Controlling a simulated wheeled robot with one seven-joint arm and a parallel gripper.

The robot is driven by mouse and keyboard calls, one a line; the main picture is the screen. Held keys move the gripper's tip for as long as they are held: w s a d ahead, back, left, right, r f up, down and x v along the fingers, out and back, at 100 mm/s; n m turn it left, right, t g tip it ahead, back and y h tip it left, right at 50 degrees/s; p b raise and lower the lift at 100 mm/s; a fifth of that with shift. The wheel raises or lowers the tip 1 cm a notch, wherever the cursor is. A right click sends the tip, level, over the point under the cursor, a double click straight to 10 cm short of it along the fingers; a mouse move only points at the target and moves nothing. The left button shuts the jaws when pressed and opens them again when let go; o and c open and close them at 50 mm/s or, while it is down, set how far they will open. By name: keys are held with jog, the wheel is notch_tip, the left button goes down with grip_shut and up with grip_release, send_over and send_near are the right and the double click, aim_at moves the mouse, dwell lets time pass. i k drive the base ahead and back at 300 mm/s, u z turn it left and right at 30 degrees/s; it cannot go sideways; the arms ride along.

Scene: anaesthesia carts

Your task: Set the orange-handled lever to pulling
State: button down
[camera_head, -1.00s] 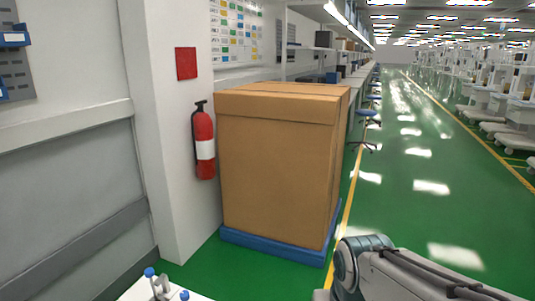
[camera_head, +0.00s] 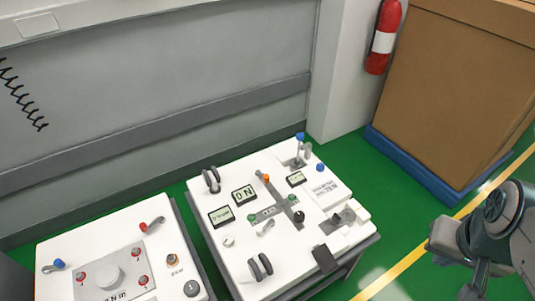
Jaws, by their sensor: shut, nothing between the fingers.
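A small orange handle (camera_head: 266,178) stands on the white top of the right-hand cart (camera_head: 215,248), at the far end of a grey cross-shaped plate (camera_head: 285,222). It looks like the orange-handled lever; its shaft and any position marking are too small to read. Green knobs (camera_head: 252,217) and a black knob (camera_head: 299,216) sit on or beside the same plate. Part of my arm (camera_head: 495,215) shows at the lower right, apart from the cart. My gripper is not visible.
A second white cart (camera_head: 75,250) with red, blue and orange knobs stands at left. Small displays (camera_head: 244,194) and a blue-tipped post (camera_head: 300,137) surround the plate. A large cardboard box (camera_head: 460,90) on a blue pallet (camera_head: 425,174) stands at right. Green floor is clear between.

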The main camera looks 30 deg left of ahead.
aim_at(265, 178)
jog(key=u, duration=1.4)
jog(key=k, duration=1.3)
jog(key=z, duration=0.8)
jog(key=i, duration=1.3)
jog(key=u, duration=0.75)
jog(key=i, duration=0.5)
jog(key=u, duration=0.6)
